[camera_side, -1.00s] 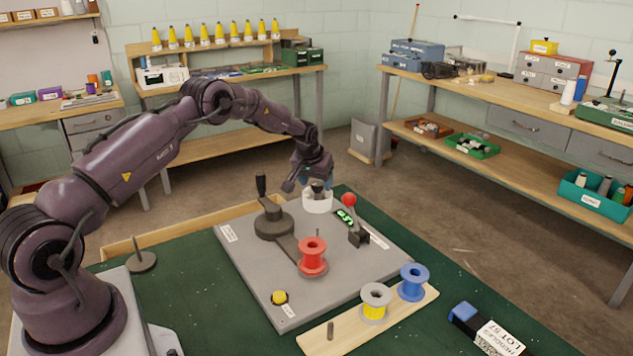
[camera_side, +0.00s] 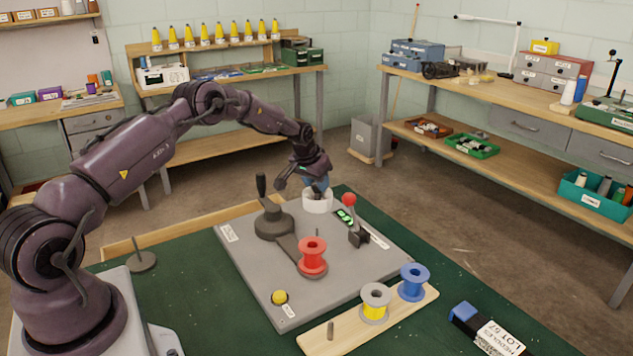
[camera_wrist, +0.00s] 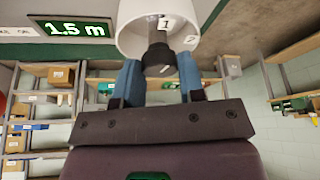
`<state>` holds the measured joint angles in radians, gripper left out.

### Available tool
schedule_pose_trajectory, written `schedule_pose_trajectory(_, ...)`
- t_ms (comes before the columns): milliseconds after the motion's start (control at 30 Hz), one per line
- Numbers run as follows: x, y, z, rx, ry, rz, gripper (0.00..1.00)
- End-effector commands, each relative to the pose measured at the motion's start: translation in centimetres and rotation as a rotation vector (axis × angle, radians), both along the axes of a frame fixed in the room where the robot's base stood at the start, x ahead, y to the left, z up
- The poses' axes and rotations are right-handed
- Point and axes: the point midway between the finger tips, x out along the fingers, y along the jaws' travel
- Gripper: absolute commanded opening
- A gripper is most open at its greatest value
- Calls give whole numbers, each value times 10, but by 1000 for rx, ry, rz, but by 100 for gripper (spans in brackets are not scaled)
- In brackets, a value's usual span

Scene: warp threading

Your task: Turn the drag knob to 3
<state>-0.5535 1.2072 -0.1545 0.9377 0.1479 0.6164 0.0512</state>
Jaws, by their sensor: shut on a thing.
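The drag knob is a dark grip on a white round dial (camera_side: 317,204) at the back of the grey machine plate. In the wrist view the dark knob (camera_wrist: 158,58) stands between the two blue fingers, in front of the white dial (camera_wrist: 130,40). A "1" shows on the dial, and a second mark to its right is partly turned away. My gripper (camera_side: 317,186) is down at the knob; in the wrist view my gripper (camera_wrist: 160,75) is shut on it. The knob's pointer cannot be made out.
A lit display (camera_wrist: 75,29) reads 1.5 m. A red-balled lever (camera_side: 350,202) stands close right of the dial. A dark crank (camera_side: 273,222), a red spool (camera_side: 312,256) and a yellow button (camera_side: 279,297) are on the plate. Yellow (camera_side: 375,302) and blue (camera_side: 413,282) spools stand in front.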

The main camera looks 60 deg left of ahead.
Motion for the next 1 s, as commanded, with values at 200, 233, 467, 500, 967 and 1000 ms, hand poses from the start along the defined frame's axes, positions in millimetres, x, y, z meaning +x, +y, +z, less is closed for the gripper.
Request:
schedule_pose_trajectory(200, -1, 2, 0, -2, -1, -163, 13)
schedule_pose_trajectory(233, 0, 2, 0, -2, -2, -175, 13)
schedule_pose_trajectory(467, 0, 1, 0, 0, -2, -205, 13)
schedule_pose_trajectory(500, 0, 1, 0, 1, -2, -204, 13)
schedule_pose_trajectory(967, 0, 1, 0, 1, -2, -202, 62)
schedule_pose_trajectory(1000, 0, 1, 1, 1, -2, -202, 62)
